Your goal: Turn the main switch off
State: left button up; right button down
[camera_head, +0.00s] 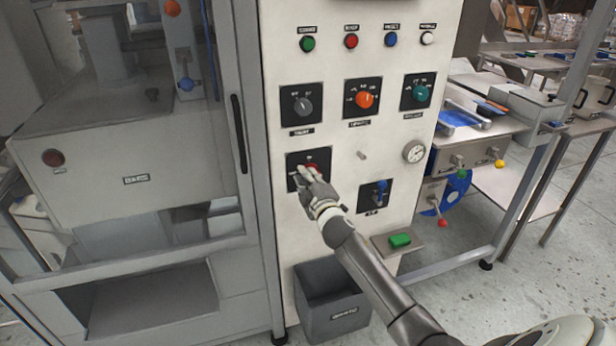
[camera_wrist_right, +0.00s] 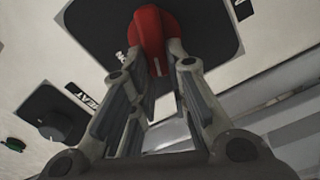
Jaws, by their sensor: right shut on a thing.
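The main switch is a red rotary knob (camera_wrist_right: 151,38) on a black square plate (camera_wrist_right: 88,22), set in the white control panel. In the head view the red knob (camera_head: 313,168) is mostly hidden behind my right gripper (camera_head: 310,176). In the right wrist view my right gripper (camera_wrist_right: 160,66) has its two fingertips on either side of the knob's grip bar, shut on it. A white pointer line on the knob faces toward the gripper. My left gripper is not in view.
The panel (camera_head: 390,150) also carries a grey knob (camera_head: 302,105), an orange knob (camera_head: 365,99), a teal knob (camera_head: 420,93), several push buttons, a gauge (camera_head: 414,152) and a blue toggle (camera_head: 380,192). A grey bin (camera_head: 330,290) stands below. A glass-door cabinet is on the left.

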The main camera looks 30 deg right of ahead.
jog(key=shift+a+f+n, duration=0.1)
jog(key=shift+f+n, duration=0.2)
jog(key=shift+n, duration=0.8)
jog(key=shift+a+f+n, duration=0.1)
jog(key=shift+f+n, duration=0.15)
jog(key=shift+n, duration=0.85)
jog(key=shift+d, duration=0.1)
jog(key=c, duration=1.4)
grip_release()
jog(key=v, duration=1.2)
